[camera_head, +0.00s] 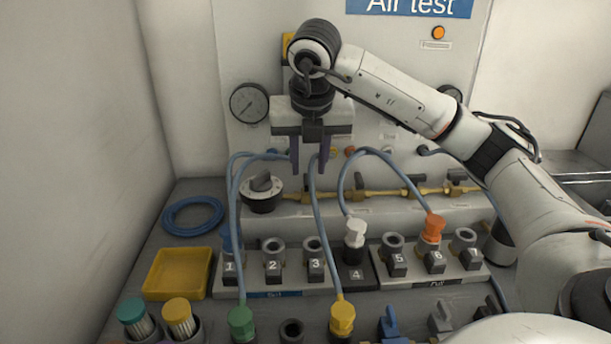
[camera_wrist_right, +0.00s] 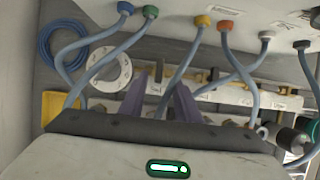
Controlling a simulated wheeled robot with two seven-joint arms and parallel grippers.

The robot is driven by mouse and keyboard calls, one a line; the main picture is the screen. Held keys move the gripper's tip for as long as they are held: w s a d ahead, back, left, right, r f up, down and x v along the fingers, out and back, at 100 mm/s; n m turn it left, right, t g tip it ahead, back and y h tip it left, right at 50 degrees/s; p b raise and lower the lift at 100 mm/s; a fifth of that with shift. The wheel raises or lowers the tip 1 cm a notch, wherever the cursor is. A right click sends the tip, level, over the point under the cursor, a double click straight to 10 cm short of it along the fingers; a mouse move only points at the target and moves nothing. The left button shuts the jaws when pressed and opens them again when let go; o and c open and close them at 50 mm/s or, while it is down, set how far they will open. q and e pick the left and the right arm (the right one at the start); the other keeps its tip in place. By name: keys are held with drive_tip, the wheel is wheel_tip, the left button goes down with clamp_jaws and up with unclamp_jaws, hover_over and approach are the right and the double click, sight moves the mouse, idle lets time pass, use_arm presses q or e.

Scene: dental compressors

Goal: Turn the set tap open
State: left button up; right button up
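A brass pipe (camera_head: 345,193) with small dark-handled taps runs across the panel's lower part. One tap handle (camera_head: 394,184) shows right of the gripper and another (camera_head: 456,175) farther right; I cannot read which is the set tap. My right gripper (camera_head: 309,170) points down in front of the panel, its two fingers apart and empty, above the pipe's left part. In the right wrist view the fingers (camera_wrist_right: 161,92) are apart, with the pipe (camera_wrist_right: 206,88) behind them; the gripper hides part of it. My left gripper is not in view.
A round white dial with a dark knob (camera_head: 262,190) sits left of the pipe. Blue hoses (camera_head: 322,225) hang close around the gripper. Numbered sockets (camera_head: 273,262) stand below. A yellow tray (camera_head: 178,273) and blue coil (camera_head: 193,215) lie left. A gauge (camera_head: 249,102) is on the panel.

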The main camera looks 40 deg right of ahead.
sight(307, 179)
drive_tip(key=x, duration=0.3)
drive_tip(key=shift+f, duration=0.15)
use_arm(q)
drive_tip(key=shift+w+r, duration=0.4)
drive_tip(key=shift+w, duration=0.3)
use_arm(e)
drive_tip(key=shift+w+d+f, duration=0.1)
drive_tip(key=shift+w+f, duration=0.05)
clamp_jaws()
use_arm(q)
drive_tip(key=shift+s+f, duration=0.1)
